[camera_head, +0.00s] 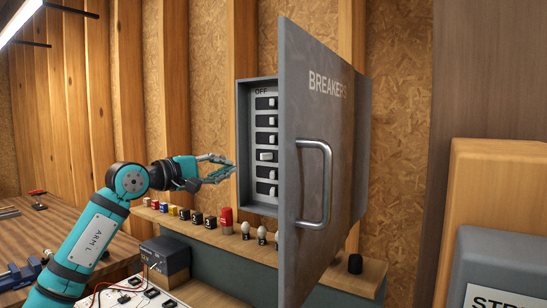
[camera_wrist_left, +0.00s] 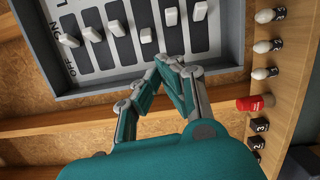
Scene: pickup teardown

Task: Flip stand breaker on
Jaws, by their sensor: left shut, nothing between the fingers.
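The grey breaker box (camera_head: 243,135) is on the wall with its door (camera_head: 325,160) swung open. Inside is a row of white toggle switches on black plates, with OFF lettered on the left side. One breaker switch (camera_head: 266,156) sits farther toward OFF than the others; it also shows in the left wrist view (camera_wrist_left: 147,35). I cannot read which breaker is the stand one. My left gripper (camera_head: 231,161) is shut and empty, its fingertips just left of the box's edge in the head view. In the left wrist view the fingertips (camera_wrist_left: 164,62) are by the box's near rim. My right gripper is not in view.
A wooden shelf (camera_head: 210,235) below the box holds several small coloured parts, a red piece (camera_head: 226,220) and white bulbs (camera_head: 246,230). The open door with its handle (camera_head: 315,185) blocks the right side. A workbench (camera_head: 60,228) stands at left.

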